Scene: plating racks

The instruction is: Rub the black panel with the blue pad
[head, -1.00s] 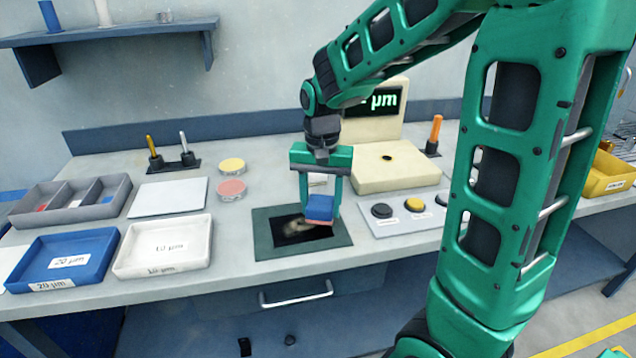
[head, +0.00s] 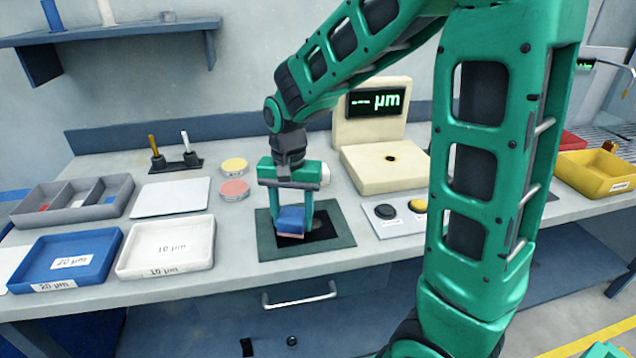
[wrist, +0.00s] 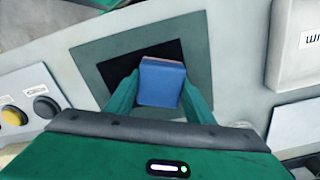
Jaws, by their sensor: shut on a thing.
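The black panel (head: 327,232) lies on the bench inside a dark green frame (head: 345,240). A greyish smudge (head: 317,220) shows on it, partly hidden behind the pad. My gripper (head: 290,215) is shut on the blue pad (head: 291,218), which has a pinkish underside. The pad is over the left part of the panel and looks low against it; I cannot tell if it touches. The wrist view shows the pad (wrist: 161,82) between my fingers, with the panel (wrist: 120,70) behind it.
A cream gauge (head: 385,165) with a display reading "--- µm" stands behind right. Black and yellow buttons (head: 385,211) are right of the frame. A white tray (head: 165,268), blue tray (head: 65,285) and round pink and yellow pads (head: 234,190) are to the left.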

